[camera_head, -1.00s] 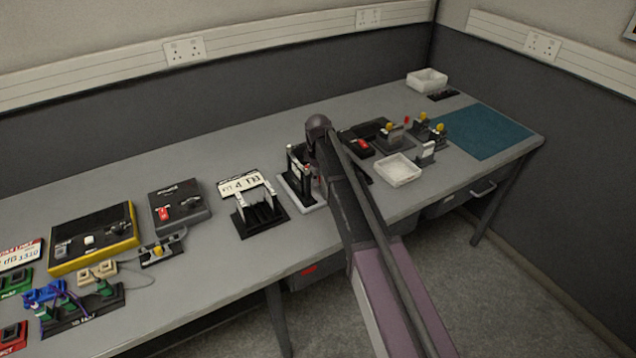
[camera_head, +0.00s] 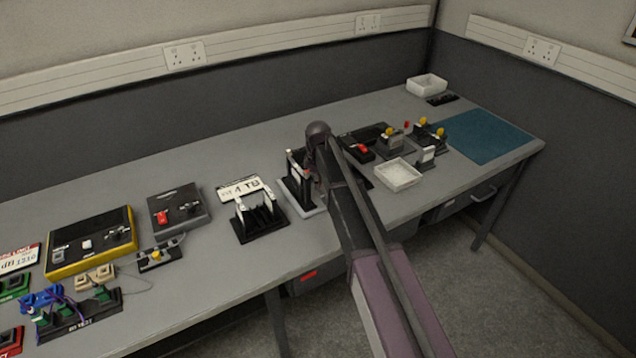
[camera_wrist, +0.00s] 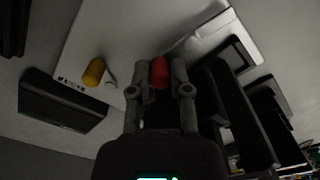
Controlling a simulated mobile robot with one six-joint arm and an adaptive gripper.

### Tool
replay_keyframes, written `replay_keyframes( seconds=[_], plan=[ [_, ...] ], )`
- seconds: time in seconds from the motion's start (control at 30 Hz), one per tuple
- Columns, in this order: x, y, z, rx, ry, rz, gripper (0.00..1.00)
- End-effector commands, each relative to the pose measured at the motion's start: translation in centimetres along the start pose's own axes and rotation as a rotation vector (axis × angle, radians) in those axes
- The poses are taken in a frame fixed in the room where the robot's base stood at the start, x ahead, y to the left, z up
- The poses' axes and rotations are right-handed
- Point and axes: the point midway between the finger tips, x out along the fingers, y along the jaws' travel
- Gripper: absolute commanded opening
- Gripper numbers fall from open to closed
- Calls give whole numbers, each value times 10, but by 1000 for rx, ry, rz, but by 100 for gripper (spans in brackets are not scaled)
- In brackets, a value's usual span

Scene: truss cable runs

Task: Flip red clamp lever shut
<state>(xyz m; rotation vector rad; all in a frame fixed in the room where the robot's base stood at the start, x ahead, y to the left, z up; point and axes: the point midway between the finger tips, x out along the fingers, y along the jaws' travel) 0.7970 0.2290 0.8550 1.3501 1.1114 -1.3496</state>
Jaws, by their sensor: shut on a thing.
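In the wrist view the red lever (camera_wrist: 159,72) stands between the two fingers of my gripper (camera_wrist: 160,88). The fingers are closed on it, close on both sides. The lever's lower part and the clamp body under it are dark and mostly hidden by the gripper. In the head view my arm covers the gripper and the lever. They are beside a black upright fixture (camera_head: 297,178) on a pale base near the middle of the bench.
A yellow-capped part (camera_wrist: 94,72) and a dark block (camera_wrist: 62,100) lie left in the wrist view; dark fixture walls (camera_wrist: 238,115) stand close on the right. In the head view, a white tray (camera_head: 398,174) and several small fixtures sit right of my arm. The teal mat (camera_head: 485,136) is clear.

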Motion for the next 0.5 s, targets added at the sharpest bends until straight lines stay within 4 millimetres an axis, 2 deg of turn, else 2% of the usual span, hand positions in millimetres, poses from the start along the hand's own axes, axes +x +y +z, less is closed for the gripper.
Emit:
replay_keyframes(
  seconds=[0.27, 0.5],
  plan=[
    [0, 1, 1, 42, 0, 0, 0],
    [0, 2, 5, 162, 0, -1, 0]
  ],
)
